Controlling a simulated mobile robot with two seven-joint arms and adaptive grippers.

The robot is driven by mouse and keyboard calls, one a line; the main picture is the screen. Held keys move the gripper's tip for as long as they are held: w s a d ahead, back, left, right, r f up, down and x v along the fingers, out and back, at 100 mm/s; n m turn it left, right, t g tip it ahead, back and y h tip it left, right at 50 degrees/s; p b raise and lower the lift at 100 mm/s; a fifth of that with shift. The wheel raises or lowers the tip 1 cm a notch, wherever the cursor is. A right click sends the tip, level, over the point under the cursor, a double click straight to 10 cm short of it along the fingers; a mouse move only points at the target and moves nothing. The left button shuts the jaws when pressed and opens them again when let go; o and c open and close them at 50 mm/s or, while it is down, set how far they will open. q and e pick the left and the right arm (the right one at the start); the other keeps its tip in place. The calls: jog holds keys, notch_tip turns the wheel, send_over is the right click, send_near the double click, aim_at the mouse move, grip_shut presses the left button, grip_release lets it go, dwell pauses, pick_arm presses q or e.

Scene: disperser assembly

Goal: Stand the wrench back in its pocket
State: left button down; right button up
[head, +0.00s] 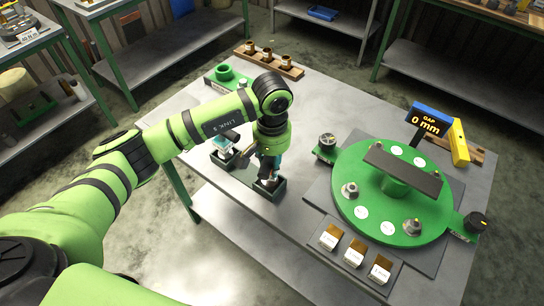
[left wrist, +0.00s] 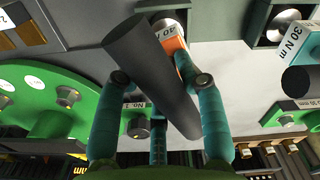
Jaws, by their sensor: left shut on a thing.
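My left gripper (head: 268,163) points down above a dark pocket block (head: 267,190) on the grey table. It is shut on a wrench; in the left wrist view the thick dark handle of the wrench (left wrist: 150,75) lies between the teal fingers. The wrench has an orange body with a white "40 N m" label. Its far end is at the dark pocket block (left wrist: 137,6) with a light round fitting; I cannot tell whether it is fully inside. A second wrench (left wrist: 296,38), labelled "30 N m", stands in the neighbouring pocket. My right gripper is not in view.
A round green fixture (head: 352,215) with a dark bar stands to the right. Three labelled boxes (head: 354,253) lie at its front. A gap display (head: 430,120) reads 0 mm. A wooden rack (head: 296,70) and green holder (head: 222,73) stand at the back.

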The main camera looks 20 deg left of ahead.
pick_arm(q)
jog(key=shift+f, duration=0.1)
jog(key=shift+f+b, duration=0.1)
jog(key=shift+b, duration=0.25)
jog(key=c, duration=0.8)
grip_release()
jog(key=shift+r+p, duration=0.25)
jog(key=shift+p, duration=0.15)
jog(key=shift+r+b, duration=0.35)
jog(key=shift+b, duration=0.05)
notch_tip(320, 180, up, 10)
jog(key=b, duration=0.3)
jog(key=shift+f, duration=0.15)
jog(key=shift+r, duration=0.7)
